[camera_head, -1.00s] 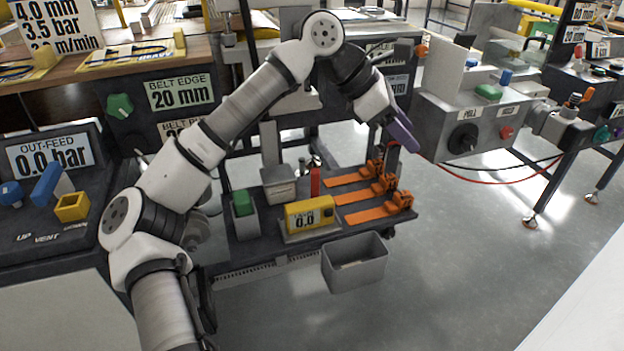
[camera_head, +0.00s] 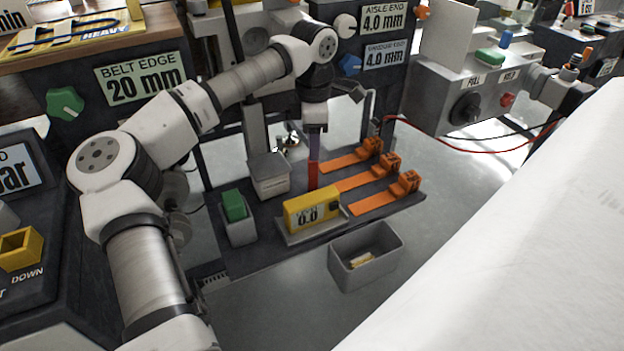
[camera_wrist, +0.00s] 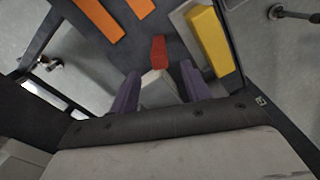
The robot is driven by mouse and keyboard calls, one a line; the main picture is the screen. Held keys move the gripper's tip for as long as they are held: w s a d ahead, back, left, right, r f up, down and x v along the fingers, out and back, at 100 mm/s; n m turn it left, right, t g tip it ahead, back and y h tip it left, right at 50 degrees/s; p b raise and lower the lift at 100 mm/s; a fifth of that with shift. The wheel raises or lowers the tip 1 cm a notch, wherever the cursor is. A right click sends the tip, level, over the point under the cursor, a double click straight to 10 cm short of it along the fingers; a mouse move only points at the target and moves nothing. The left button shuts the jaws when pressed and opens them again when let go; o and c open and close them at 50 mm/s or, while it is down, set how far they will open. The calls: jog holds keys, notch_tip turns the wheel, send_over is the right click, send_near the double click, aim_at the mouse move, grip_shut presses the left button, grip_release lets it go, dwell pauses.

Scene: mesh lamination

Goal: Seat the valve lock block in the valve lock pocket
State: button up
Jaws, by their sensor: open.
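A red upright block (camera_head: 313,174), which I take to be the valve lock block, stands on the dark shelf behind the yellow gauge. It also shows in the wrist view (camera_wrist: 159,50), just beyond my fingertips, with a pale grey piece (camera_wrist: 158,88) below it in the picture. My gripper (camera_head: 315,140) points down above the red block, its purple fingers apart; the wrist view shows both fingers (camera_wrist: 160,80) open. I cannot tell whether they touch anything. A yellow square socket (camera_head: 20,248) on the left console may be the pocket; nothing shows in it.
The dark shelf (camera_head: 275,240) also carries a green block in a grey holder (camera_head: 236,218), a grey box (camera_head: 268,175), the yellow gauge (camera_head: 312,209) and orange clamps (camera_head: 385,190). A grey bin (camera_head: 365,257) stands in front. A white surface (camera_head: 510,240) fills the right.

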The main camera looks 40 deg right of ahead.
aim_at(313, 166)
notch_tip(313, 166, down, 8)
jog(key=shift+r, duration=0.25)
grip_shut()
dwell(0.4)
